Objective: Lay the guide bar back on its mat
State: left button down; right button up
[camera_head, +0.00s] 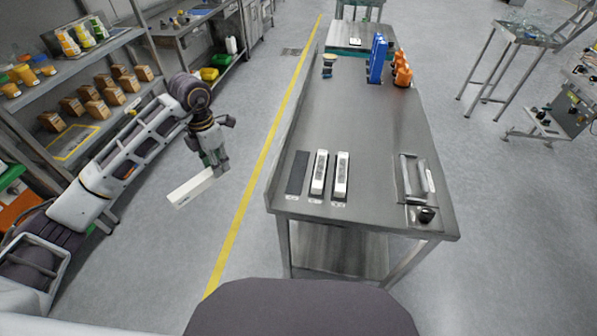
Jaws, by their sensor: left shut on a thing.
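My left gripper (219,171) is shut on a white guide bar (191,188) by its right end. It holds the bar over the floor, left of the steel table (334,109) and apart from it. The bar's left end points down and left, and small dark marks show near it. A dark, bare mat (297,173) lies at the table's near left. Just right of it, two more white bars (319,172) and (341,175) lie on mats, side by side, with small labels at their near ends. My right gripper is not in view.
A metal frame with a handle (415,180) and a black knob (426,214) sit at the table's near right. Blue parts (378,58) and orange bottles (402,70) stand at the far end. The table's middle is clear. Shelves with brown boxes (94,102) stand at left.

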pick_arm(q)
jog(key=n, duration=0.4)
jog(key=shift+s+a, duration=0.15)
jog(key=shift+n, duration=0.4)
jog(key=shift+n, duration=0.6)
